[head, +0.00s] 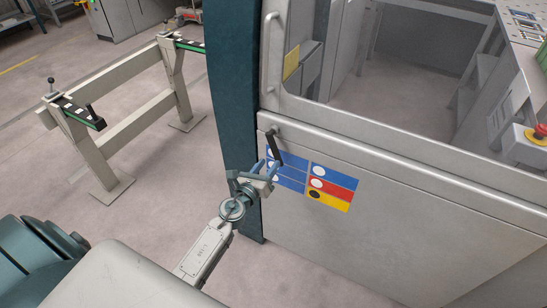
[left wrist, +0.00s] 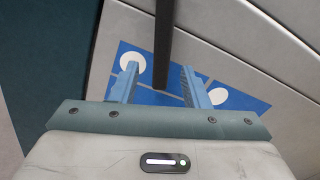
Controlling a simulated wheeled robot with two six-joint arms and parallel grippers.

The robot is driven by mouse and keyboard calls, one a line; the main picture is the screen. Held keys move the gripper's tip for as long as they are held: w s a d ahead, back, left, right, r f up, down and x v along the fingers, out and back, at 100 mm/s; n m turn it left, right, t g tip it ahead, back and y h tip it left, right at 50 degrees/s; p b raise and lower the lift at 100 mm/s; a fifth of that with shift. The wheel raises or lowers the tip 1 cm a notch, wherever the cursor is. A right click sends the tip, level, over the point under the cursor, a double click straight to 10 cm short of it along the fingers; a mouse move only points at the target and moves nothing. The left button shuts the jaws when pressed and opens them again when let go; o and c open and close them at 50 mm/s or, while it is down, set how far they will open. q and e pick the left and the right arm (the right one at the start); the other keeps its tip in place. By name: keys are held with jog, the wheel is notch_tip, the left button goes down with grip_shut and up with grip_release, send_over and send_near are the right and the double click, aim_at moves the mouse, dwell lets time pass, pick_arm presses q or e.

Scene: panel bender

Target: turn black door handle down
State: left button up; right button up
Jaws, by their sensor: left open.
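The black door handle (head: 274,147) is on the grey machine door (head: 400,215), just below the window ledge at its left edge. It hangs slanting down, its lower end toward the right. My left gripper (head: 267,168) is at the handle's lower end, its blue fingers pointing up toward it. In the left wrist view, the handle (left wrist: 163,45) runs down from the top edge, and its lower end shows between the two spread fingers (left wrist: 158,70). The gripper is open. I cannot tell whether a finger touches the handle. My right gripper is not in view.
Blue, red and yellow warning labels (head: 333,184) are on the door behind the gripper. A dark teal post (head: 232,100) stands directly left of the door. A red emergency button (head: 540,130) is at the far right. A beige stand (head: 130,85) is on the floor at left.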

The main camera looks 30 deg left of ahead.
pick_arm(q)
jog(key=shift+s+a, duration=0.1)
jog(key=shift+s, duration=2.25)
jog(key=shift+c, duration=0.8)
